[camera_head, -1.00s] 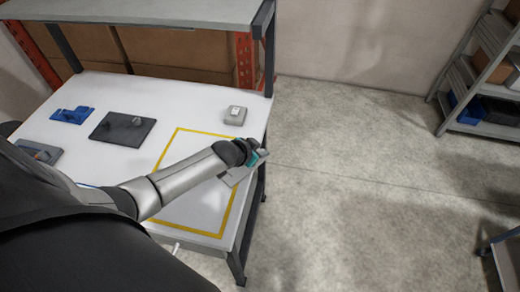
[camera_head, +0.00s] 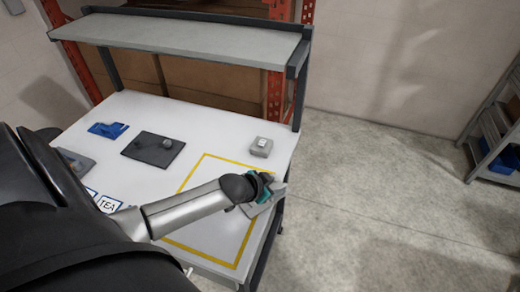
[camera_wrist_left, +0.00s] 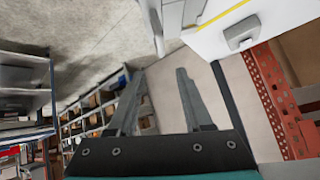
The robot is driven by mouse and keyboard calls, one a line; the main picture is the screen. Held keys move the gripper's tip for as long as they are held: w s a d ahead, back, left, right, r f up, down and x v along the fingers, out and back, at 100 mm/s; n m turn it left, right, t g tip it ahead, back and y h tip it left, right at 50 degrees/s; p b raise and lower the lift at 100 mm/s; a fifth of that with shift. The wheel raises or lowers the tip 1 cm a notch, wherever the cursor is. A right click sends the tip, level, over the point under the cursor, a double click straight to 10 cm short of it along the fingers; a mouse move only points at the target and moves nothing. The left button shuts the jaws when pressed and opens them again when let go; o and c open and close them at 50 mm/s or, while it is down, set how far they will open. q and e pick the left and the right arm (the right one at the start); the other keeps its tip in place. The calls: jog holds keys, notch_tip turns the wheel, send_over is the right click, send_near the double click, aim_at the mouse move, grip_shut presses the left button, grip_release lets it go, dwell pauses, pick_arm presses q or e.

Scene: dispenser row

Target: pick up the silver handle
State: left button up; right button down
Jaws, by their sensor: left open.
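A small silvery piece (camera_head: 167,143) lies on a dark square mat (camera_head: 150,158) on the white table; it may be the silver handle, but it is too small to be sure. A darker knob-like piece (camera_head: 139,143) lies beside it. My left gripper (camera_head: 272,200) is at the table's right edge, over the yellow-outlined area, well apart from the mat. In the left wrist view its two fingers (camera_wrist_left: 154,80) are spread with nothing between them. My right gripper is not in view.
A grey block (camera_head: 261,148) with a light top stands behind my gripper; it also shows in the left wrist view (camera_wrist_left: 241,34). A blue fixture (camera_head: 108,130) and a grey tray (camera_head: 76,162) are at left. A shelf (camera_head: 190,36) overhangs the table's back. Open floor lies right.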

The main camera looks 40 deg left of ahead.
pick_arm(q)
jog(key=p+v, duration=0.1)
jog(key=v, duration=0.7)
jog(key=shift+s+r, duration=0.25)
jog(key=shift+o, duration=0.2)
